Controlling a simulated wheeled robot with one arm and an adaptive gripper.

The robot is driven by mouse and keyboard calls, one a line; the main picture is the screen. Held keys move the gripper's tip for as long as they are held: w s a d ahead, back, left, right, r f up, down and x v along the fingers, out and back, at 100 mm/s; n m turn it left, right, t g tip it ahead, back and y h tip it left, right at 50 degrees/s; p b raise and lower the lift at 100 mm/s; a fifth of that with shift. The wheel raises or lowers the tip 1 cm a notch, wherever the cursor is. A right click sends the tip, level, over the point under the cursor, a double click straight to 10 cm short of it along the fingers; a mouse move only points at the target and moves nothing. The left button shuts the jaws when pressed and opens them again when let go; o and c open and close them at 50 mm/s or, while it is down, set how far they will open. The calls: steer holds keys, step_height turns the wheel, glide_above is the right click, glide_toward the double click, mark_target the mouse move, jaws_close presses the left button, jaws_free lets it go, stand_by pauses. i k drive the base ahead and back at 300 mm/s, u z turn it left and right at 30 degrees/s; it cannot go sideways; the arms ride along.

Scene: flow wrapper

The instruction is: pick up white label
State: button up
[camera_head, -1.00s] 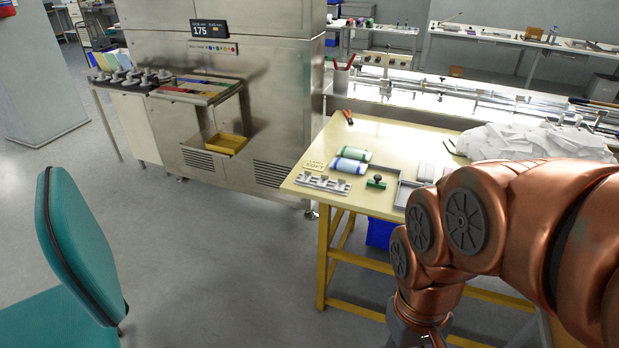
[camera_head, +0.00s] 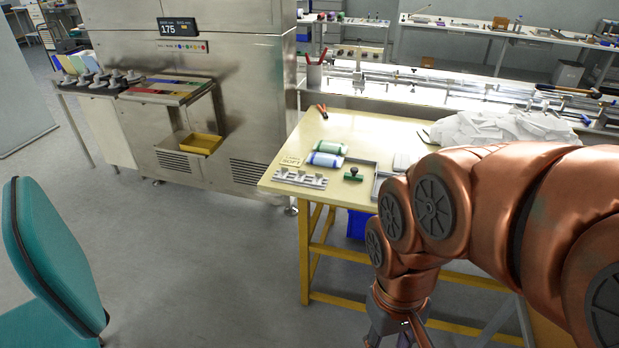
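A small pale card with dark lettering (camera_head: 291,161), which looks like a label, lies near the left edge of the yellow table (camera_head: 375,129). A heap of white paper-like pieces (camera_head: 500,128) lies toward the table's back right. I cannot tell which of these is the white label. My copper arm reaches in from the right, in front of the table's near right part, and hides some of it. My gripper (camera_head: 398,338) points down below the tabletop level at the bottom edge. It is mostly cut off, and its fingertips do not show clearly.
Near the card are green and blue rolls (camera_head: 327,153), a grey holder (camera_head: 300,178), a green-handled stamp (camera_head: 353,174) and a grey tray (camera_head: 377,185). Red-handled pliers (camera_head: 322,111) lie farther back. A teal chair (camera_head: 50,262) stands left. The floor between is clear.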

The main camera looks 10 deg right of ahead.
mark_target(319, 178)
steer(key=z, duration=0.3)
steer(key=k, duration=0.3)
steer(key=u, duration=1.35)
steer(key=i, duration=2)
steer(key=z, duration=1.15)
steer(key=i, duration=0.3)
steer(key=z, duration=0.25)
